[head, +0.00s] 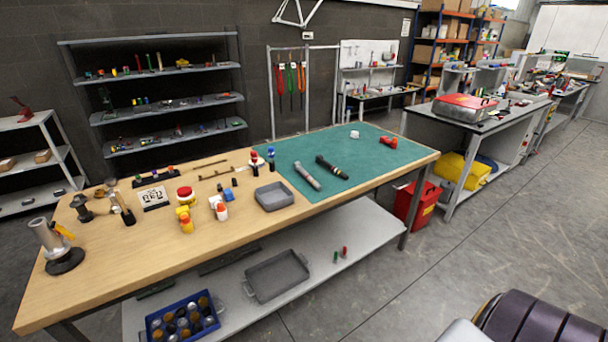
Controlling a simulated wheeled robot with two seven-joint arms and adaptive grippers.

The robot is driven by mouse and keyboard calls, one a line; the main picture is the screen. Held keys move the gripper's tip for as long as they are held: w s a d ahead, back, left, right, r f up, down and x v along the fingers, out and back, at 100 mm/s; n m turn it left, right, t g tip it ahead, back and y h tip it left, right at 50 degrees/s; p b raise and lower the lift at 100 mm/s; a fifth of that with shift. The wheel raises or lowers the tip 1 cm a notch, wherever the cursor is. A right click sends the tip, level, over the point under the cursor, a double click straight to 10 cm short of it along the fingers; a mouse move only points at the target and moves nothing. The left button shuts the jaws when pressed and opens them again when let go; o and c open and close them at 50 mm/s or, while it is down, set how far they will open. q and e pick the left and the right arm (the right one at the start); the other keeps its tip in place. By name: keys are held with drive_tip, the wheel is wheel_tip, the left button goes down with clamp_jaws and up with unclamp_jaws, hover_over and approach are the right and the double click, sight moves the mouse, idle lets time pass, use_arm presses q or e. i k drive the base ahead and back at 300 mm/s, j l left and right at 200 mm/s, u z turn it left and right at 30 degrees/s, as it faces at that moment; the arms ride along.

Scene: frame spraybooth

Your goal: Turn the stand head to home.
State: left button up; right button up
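A stand (62,262) is at the near left end of the wooden bench top, on a dark round base. Its head is a grey tube (45,235), tilted up to the left. A yellow-orange lever or tag (65,232) sticks out at its right side. Any home mark on the stand is too small to make out. Neither of my grippers is in view. Only a dark rounded part, probably of my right arm, shows at the bottom right.
The workbench (110,255) also holds a dark fitting (82,208), a brush-like tool (122,206), yellow and white bottles, a grey tray (274,196) and a green mat (350,155) with two torch-like tools. A blue crate (183,318) is on the lower shelf. Bare wood lies right of the stand.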

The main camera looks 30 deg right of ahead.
sight(56, 247)
drive_tip(key=i+j+u, duration=0.5)
drive_tip(key=j+u, duration=0.25)
drive_tip(key=i+j+u, duration=0.15)
drive_tip(key=u, duration=0.3)
drive_tip(key=i+j+u, duration=0.2)
drive_tip(key=u, duration=0.2)
drive_tip(key=i+j+u, duration=0.1)
drive_tip(key=u, duration=0.3)
drive_tip(key=i+j+u, duration=0.15)
drive_tip(key=i, duration=0.25)
drive_tip(key=i+u, duration=0.2)
drive_tip(key=i, duration=0.15)
drive_tip(key=i+z, duration=0.3)
drive_tip(key=i+j+z, duration=0.3)
drive_tip(key=i, duration=0.15)
drive_tip(key=i+l+z, duration=0.1)
drive_tip(key=i+z, duration=0.55)
drive_tip(key=z, duration=0.15)
drive_tip(key=i+z, duration=0.6)
drive_tip(key=z, duration=0.2)
